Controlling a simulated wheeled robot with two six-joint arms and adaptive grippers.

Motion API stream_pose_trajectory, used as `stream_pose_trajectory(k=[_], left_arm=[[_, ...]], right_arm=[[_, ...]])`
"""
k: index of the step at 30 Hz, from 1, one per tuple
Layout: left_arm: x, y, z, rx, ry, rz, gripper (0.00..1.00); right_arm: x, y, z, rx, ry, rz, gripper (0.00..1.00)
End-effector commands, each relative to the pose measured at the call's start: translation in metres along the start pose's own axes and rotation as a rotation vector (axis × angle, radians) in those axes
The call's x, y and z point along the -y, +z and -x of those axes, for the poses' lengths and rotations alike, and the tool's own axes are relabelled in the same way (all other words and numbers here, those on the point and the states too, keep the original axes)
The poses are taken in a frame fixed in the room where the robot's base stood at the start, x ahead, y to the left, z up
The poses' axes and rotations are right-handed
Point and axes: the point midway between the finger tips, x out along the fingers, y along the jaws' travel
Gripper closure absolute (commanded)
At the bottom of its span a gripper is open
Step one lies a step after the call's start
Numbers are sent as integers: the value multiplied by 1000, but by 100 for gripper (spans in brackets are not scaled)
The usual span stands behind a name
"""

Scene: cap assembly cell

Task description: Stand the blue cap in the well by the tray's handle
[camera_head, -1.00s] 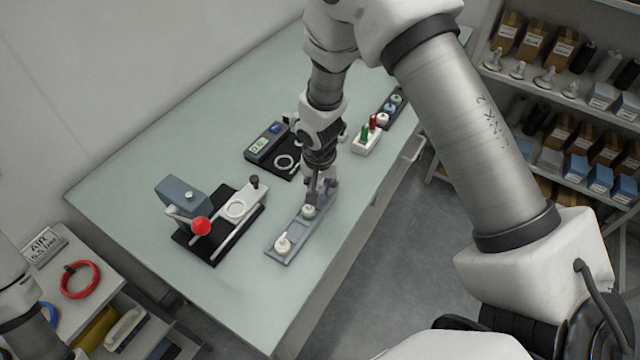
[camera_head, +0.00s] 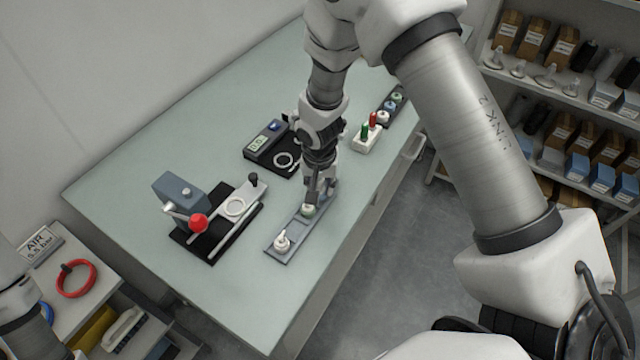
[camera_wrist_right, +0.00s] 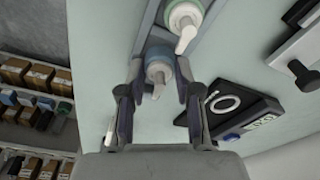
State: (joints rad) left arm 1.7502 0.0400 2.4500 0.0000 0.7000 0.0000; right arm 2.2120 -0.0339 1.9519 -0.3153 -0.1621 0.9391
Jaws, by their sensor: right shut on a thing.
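The long grey tray (camera_head: 292,231) lies near the table's front edge. A white cap (camera_head: 282,241) stands at its near end, and a green-ringed cap (camera_head: 308,210) stands in its middle. The green-ringed cap also shows in the wrist view (camera_wrist_right: 184,16). My right gripper (camera_head: 319,193) points down at the tray's far end. In the wrist view, the right gripper (camera_wrist_right: 160,68) is shut on the blue cap (camera_wrist_right: 158,72), which looks upright at the tray's end. Whether it is fully seated is hidden, as are the well and handle there. My left gripper is out of view.
A clamp press with a red knob (camera_head: 198,224) stands left of the tray. A black scale (camera_head: 267,142) with a ring lies behind. A white block with red and green pegs (camera_head: 366,140) and a dark rack of caps (camera_head: 378,121) are at the back right.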

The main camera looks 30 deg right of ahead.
Motion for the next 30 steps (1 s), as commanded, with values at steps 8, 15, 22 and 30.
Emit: stream_pose_trajectory(k=[8,15,22,30], left_arm=[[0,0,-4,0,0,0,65],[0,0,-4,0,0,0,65],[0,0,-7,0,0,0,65],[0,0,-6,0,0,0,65]], right_arm=[[0,1,-3,0,0,0,77],[0,1,-3,0,0,0,77],[0,1,-6,0,0,-1,77],[0,1,-5,0,0,-1,38]])
